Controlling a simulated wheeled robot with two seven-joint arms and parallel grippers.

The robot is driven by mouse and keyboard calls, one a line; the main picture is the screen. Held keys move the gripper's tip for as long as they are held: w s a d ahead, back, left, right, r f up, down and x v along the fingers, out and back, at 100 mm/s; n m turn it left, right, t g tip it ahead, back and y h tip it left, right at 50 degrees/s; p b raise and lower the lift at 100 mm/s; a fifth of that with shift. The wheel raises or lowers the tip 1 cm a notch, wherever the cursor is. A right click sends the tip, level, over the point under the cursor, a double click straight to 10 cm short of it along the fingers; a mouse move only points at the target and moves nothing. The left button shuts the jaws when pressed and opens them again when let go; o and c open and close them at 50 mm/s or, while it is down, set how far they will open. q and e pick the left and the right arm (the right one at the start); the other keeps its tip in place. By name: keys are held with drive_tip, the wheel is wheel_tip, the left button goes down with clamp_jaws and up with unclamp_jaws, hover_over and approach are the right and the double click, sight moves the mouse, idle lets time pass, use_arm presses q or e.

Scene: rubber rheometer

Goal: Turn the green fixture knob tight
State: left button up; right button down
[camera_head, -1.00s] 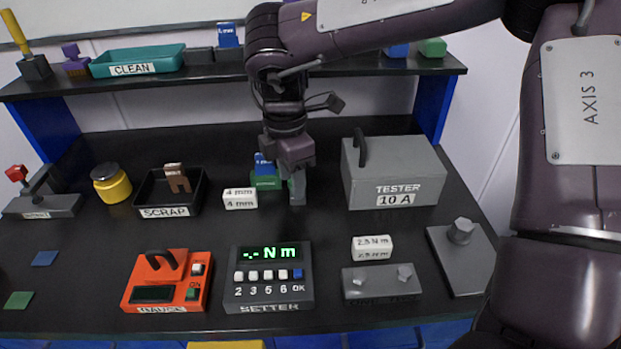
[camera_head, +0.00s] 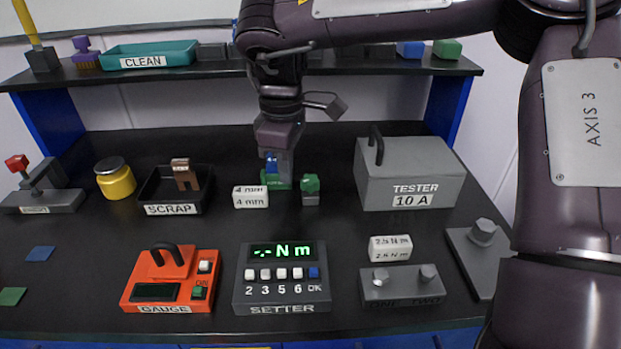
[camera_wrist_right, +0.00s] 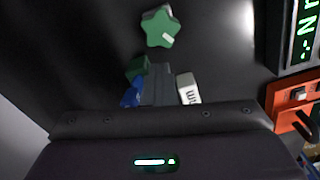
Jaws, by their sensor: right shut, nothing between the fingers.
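The green knob (camera_head: 310,184) stands on a grey base, just right of the low green fixture (camera_head: 278,182) with a blue piece (camera_head: 271,163) at it. In the right wrist view the knob (camera_wrist_right: 160,27) is star-shaped with a white mark and is fully uncovered. My right gripper (camera_head: 285,178) points down to the left of the knob and partly hides the fixture. Its fingers (camera_wrist_right: 157,80) are shut, empty and apart from the knob in the wrist view. My left gripper is not in view.
A white 4 mm block (camera_head: 251,197) lies left of the fixture, and the scrap tray (camera_head: 150,190) is beyond it. The grey tester (camera_head: 415,180) stands to the right. The setter (camera_head: 282,300) and orange gauge (camera_head: 170,285) are in front. Bare table lies between.

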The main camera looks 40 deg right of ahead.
drive_tip(key=shift+d+f+m+b, duration=0.1)
drive_tip(key=shift+d+m+b, duration=0.15)
drive_tip(key=shift+m+b, duration=0.4)
drive_tip(key=m, duration=0.2)
drive_tip(key=shift+w+d+m+b, duration=0.35)
drive_tip(key=shift+d+b, duration=0.05)
drive_tip(key=shift+d+m, duration=0.15)
drive_tip(key=shift+m, duration=0.15)
drive_tip(key=m+b, duration=0.1)
drive_tip(key=d+m+b, duration=0.1)
drive_tip(key=shift+f+m, duration=0.1)
drive_tip(key=shift+m, duration=0.2)
drive_tip(key=shift+d+m, duration=0.3)
drive_tip(key=shift+m, duration=0.4)
drive_tip(key=shift+s+d+r+m, duration=0.2)
drive_tip(key=shift+d+m, duration=0.1)
drive_tip(key=shift+d, duration=0.15)
drive_tip(key=c, duration=1.8)
unclamp_jaws()
drive_tip(key=shift+a+f+b, duration=0.1)
drive_tip(key=shift+a+b, duration=0.05)
drive_tip(key=shift+b, duration=0.15)
drive_tip(key=shift+c, duration=0.2)
drive_tip(key=o, duration=0.7)
drive_tip(key=shift+f, duration=0.15)
drive_tip(key=shift+c, duration=0.2)
